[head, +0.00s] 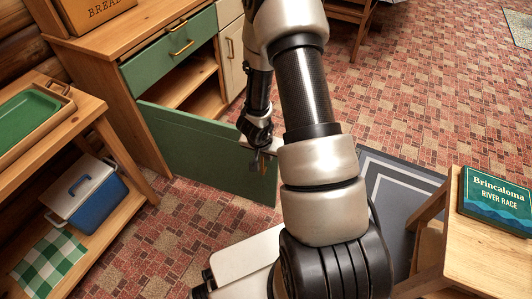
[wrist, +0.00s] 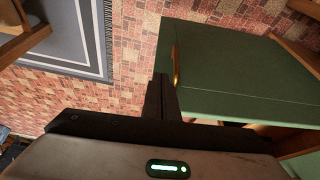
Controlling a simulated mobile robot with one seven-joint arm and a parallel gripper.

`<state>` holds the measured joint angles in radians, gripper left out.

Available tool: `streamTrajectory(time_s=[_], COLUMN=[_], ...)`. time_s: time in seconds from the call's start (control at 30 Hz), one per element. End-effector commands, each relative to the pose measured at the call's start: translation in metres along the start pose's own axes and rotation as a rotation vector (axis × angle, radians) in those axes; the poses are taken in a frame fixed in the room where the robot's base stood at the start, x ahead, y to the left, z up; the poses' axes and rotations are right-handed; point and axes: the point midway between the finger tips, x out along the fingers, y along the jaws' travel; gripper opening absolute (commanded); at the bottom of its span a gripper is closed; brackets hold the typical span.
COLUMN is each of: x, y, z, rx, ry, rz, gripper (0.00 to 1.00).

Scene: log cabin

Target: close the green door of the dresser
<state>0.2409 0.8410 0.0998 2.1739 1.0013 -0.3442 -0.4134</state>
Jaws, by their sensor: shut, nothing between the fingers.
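The dresser's green door (head: 205,150) stands wide open, swung out from the wooden dresser (head: 117,88) over the floor. Behind it the cabinet's shelves show. My gripper (head: 256,165) is at the upper part of the door near its free end; I cannot tell whether it touches. In the wrist view the shut, empty fingers (wrist: 160,92) lie beside the green door (wrist: 235,75), close to its brass handle (wrist: 177,68). My arm hides a little of the dresser's right side.
A green drawer (head: 165,52) above the opening appears partly pulled out. A wooden shelf unit with a green tray (head: 25,118) and a blue cooler (head: 88,195) stands left. A table with a game box (head: 497,200) is at right. A grey rug (head: 400,185) lies on open floor.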

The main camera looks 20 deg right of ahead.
Motion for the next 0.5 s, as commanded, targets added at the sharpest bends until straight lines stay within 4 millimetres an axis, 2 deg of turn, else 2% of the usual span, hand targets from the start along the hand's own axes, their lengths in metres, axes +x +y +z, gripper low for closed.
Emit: streamTrajectory(time_s=[0.03,0.17,0.2,0.3,0.5], x=[0.017,0.042,0.041,0.044,0.050], y=[0.001,0.001,0.000,-0.001,-0.001], z=[0.002,0.002,-0.008,-0.022,-0.036], rx=[0.003,0.004,0.004,0.001,0.000], ry=[-0.001,-0.002,0.004,0.004,0.003], rz=[0.002,0.001,-0.001,-0.002,-0.002], gripper=[0.00,0.00,0.00,0.00,0.00])
